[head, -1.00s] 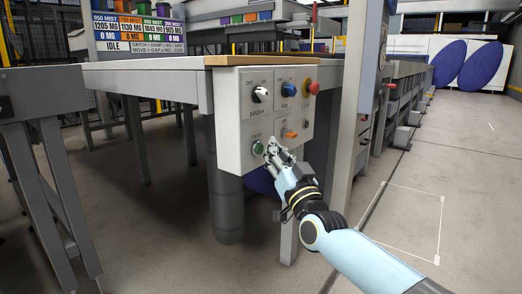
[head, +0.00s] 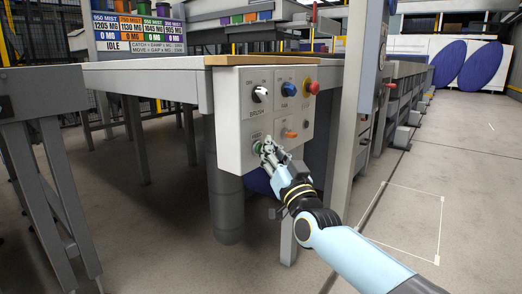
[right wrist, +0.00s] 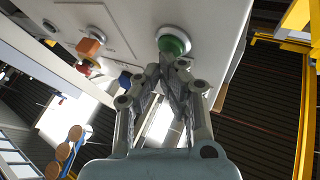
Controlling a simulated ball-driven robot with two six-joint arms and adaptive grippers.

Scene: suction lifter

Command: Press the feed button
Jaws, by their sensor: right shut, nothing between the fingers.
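The green feed button (head: 257,148) is at the lower left of the white control panel (head: 238,118). In the head view it is partly covered by my right gripper (head: 265,144), whose shut, empty fingertips are at or just in front of it. In the right wrist view the green button (right wrist: 174,44) sits in a pale ring at the top, right by the fingertips (right wrist: 170,62). I cannot tell whether they touch it or whether it is pushed in. My left gripper is not in view.
A grey post (head: 345,130) stands right of the panel. The floor at right is open.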

